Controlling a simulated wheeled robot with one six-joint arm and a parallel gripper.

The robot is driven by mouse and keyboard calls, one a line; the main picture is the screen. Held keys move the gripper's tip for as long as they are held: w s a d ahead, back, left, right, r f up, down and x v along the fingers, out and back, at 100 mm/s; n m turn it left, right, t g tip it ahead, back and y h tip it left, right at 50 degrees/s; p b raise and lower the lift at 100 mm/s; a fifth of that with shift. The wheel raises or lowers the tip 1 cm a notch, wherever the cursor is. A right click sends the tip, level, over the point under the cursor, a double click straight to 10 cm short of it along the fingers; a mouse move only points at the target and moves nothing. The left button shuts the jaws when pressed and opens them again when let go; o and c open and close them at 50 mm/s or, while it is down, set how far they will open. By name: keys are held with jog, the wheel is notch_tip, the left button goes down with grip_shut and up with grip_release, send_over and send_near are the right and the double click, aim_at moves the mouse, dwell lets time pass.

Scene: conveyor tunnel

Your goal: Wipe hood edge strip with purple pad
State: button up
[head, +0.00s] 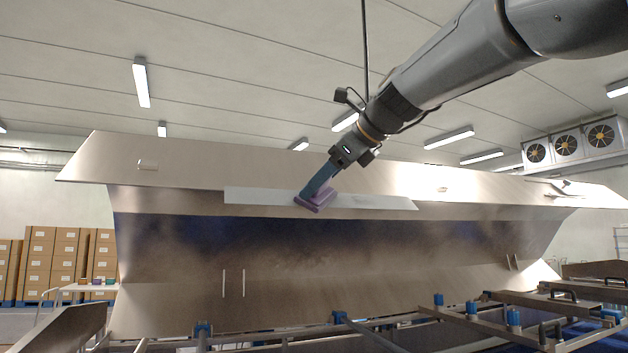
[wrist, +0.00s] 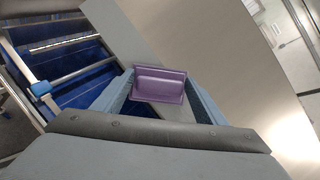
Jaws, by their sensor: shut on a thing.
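The hood edge strip (head: 258,196) is a long pale band along the lower edge of the steel hood (head: 210,170) in the head view. My gripper (head: 320,188) reaches down from the upper right and is shut on the purple pad (head: 310,201). The pad lies over the strip's lower edge, near its middle, and looks tilted. Whether it touches the strip is hard to tell. In the wrist view the purple pad (wrist: 160,84) sits between the blue fingers, with the pale strip (wrist: 172,112) behind it. The pad's working face is hidden.
Below the hood is a conveyor frame with blue clamps (head: 472,308) and metal rails. A fan unit (head: 568,145) hangs at the upper right. Stacked cartons (head: 55,262) and a small table (head: 75,288) stand far left. The space in front of the hood face looks open.

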jog(key=shift+w+d+f, duration=0.1)
jog(key=shift+w+d, duration=0.4)
jog(key=shift+d, duration=1)
jog(key=shift+w+d, duration=0.45)
jog(key=shift+d, duration=1)
jog(key=shift+w+d+f, duration=0.1)
jog(key=shift+w+d, duration=0.4)
jog(key=shift+d, duration=1)
jog(key=shift+w+d+r, duration=0.1)
jog(key=shift+w+d, duration=0.15)
jog(key=shift+d, duration=0.65)
jog(key=shift+w+d+r, duration=0.1)
jog(key=shift+w+d, duration=0.2)
jog(key=shift+d, duration=0.55)
jog(key=shift+w+d+r, duration=0.1)
jog(key=shift+w+d, duration=0.15)
jog(key=shift+d, duration=0.65)
jog(key=shift+s, duration=0.1)
jog(key=shift+s+d+r, duration=0.2)
jog(key=shift+s+r, duration=0.45)
jog(key=shift+r, duration=0.05)
jog(key=shift+s+d+r, duration=0.2)
jog(key=shift+s+r, duration=0.5)
jog(key=shift+s+d+r, duration=0.2)
jog(key=shift+s+r, duration=0.45)
jog(key=shift+r, duration=0.05)
